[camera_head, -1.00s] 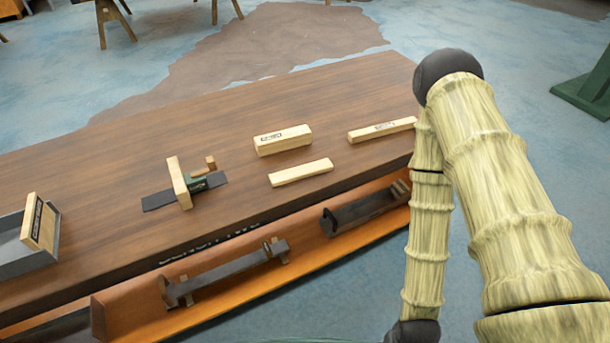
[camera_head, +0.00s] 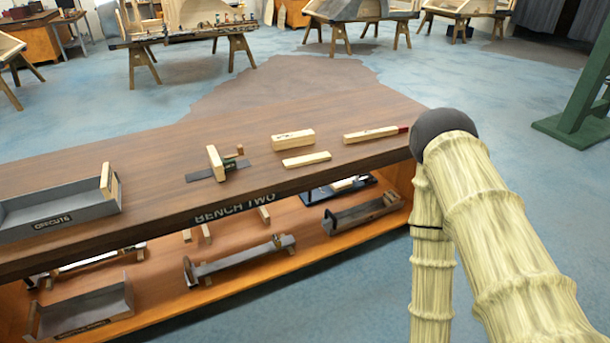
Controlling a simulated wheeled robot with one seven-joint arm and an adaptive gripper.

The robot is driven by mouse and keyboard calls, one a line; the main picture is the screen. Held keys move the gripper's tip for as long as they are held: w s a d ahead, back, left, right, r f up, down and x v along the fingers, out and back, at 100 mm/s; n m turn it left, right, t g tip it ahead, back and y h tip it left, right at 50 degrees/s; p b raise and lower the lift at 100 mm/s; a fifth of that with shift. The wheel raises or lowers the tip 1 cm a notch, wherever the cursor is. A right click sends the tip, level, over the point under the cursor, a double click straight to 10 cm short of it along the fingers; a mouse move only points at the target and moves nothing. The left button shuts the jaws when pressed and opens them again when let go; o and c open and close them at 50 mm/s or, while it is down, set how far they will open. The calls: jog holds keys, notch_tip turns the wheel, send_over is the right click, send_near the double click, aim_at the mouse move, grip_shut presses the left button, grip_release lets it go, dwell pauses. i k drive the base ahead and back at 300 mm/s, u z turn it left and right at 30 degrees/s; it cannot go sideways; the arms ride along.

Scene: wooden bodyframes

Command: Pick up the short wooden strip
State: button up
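On the top of the dark wooden bench (camera_head: 120,165) lie several pale wooden pieces. A short, flat, plain strip (camera_head: 306,159) lies near the front edge, right of the middle. Behind it is a thicker block (camera_head: 293,139) with a dark mark. To its right lies a longer strip (camera_head: 371,134) with a red end. My arm comes in on the right of the picture, in front of the bench's right end, and runs out of the bottom edge. My gripper is outside the frame, so its state is hidden.
A marking tool with a wooden block (camera_head: 216,162) lies left of the strips. A grey offcuts tray (camera_head: 60,210) holding wood stands at the bench's left end. The lower shelf (camera_head: 240,283) holds metal tools and a tray. A green stand (camera_head: 583,105) is at far right.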

aim_at(300, 161)
jog(key=u, duration=0.7)
jog(key=i, duration=0.95)
